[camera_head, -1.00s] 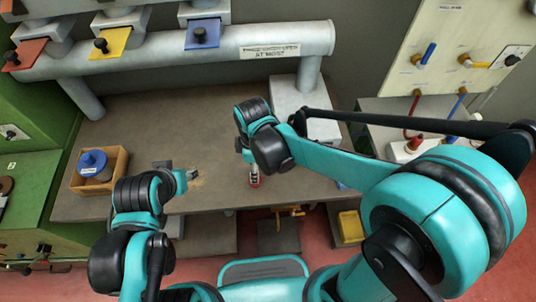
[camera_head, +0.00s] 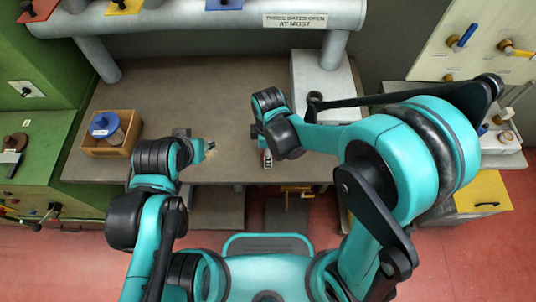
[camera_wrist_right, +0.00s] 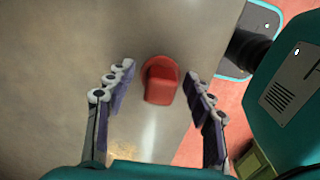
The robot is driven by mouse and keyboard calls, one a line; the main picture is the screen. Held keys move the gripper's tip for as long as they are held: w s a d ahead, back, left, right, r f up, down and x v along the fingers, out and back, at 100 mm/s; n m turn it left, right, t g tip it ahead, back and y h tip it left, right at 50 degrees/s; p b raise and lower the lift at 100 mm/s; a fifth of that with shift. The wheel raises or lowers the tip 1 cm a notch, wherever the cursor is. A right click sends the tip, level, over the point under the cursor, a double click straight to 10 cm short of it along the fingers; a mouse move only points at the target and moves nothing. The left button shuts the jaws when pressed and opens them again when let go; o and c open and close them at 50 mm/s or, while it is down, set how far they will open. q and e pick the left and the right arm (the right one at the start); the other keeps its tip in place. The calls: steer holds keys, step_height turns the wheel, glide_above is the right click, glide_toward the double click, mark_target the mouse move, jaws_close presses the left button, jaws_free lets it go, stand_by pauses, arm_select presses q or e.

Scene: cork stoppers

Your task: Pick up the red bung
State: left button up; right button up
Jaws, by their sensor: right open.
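The red bung (camera_wrist_right: 160,82) is on the grey-brown bench top (camera_wrist_right: 60,70) near its front edge in the right wrist view. It sits between the two fingers of my right gripper (camera_wrist_right: 158,73), with a gap on each side. The fingers are open and do not touch it. In the head view my right gripper (camera_head: 267,158) points down near the bench's front edge, and the bung there is small and mostly hidden. My left gripper (camera_head: 209,148) is over the bench to the left; its fingers are too small to read.
A wooden box (camera_head: 106,147) with a blue-topped cylinder (camera_head: 104,125) stands at the bench's left. A grey block (camera_head: 322,82) stands behind my right gripper. A pipe (camera_head: 205,20) runs along the back. The middle of the bench is clear.

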steer(key=c, duration=1)
steer(key=shift+r, duration=0.1)
